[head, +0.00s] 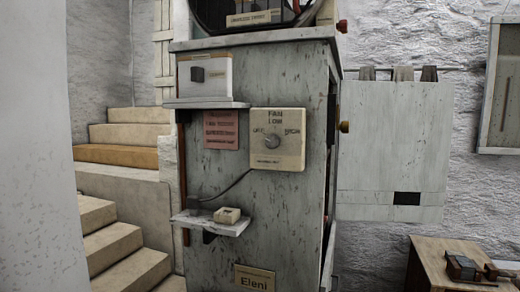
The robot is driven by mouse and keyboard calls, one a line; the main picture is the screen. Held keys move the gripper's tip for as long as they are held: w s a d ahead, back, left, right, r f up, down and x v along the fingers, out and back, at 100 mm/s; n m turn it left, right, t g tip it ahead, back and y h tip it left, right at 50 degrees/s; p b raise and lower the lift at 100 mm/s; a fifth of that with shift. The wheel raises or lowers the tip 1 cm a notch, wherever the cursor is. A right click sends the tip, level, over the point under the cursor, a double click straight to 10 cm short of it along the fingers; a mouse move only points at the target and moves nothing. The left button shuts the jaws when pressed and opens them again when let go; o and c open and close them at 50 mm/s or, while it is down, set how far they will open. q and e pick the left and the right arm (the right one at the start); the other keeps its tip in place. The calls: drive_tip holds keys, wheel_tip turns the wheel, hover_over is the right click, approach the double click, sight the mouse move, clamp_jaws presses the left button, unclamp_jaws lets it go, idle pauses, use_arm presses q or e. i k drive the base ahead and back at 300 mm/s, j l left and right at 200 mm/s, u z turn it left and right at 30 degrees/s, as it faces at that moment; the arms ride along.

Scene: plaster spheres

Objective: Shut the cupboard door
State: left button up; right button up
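A tall grey, paint-worn cupboard (225,170) stands in the middle of the head view, with its broad side facing me. Its right-hand face is seen almost edge-on, with a dark hinge-like strip and a brass knob (344,127) sticking out. A narrow gap with coloured things shows low on that edge, and a pale edge (328,255) stands beside it. I cannot tell how far any door there is open. Neither of my grippers is in view.
The cupboard side carries a dial panel (277,139), a small lower shelf (211,223) and an upper ledge (206,104). Stone steps (110,250) rise at left. A pale panel (390,140) hangs behind at right. A wooden table (440,265) stands at lower right.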

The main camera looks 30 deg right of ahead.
sight(393, 158)
drive_tip(key=i+l+u, duration=0.1)
drive_tip(key=l+u, duration=0.25)
drive_tip(key=l, duration=0.6)
drive_tip(key=l+u, duration=0.35)
drive_tip(key=l, duration=2.1)
drive_tip(key=k+l+u, duration=0.15)
drive_tip(key=l, duration=1.4)
drive_tip(key=z, duration=0.1)
drive_tip(key=k+j, duration=0.05)
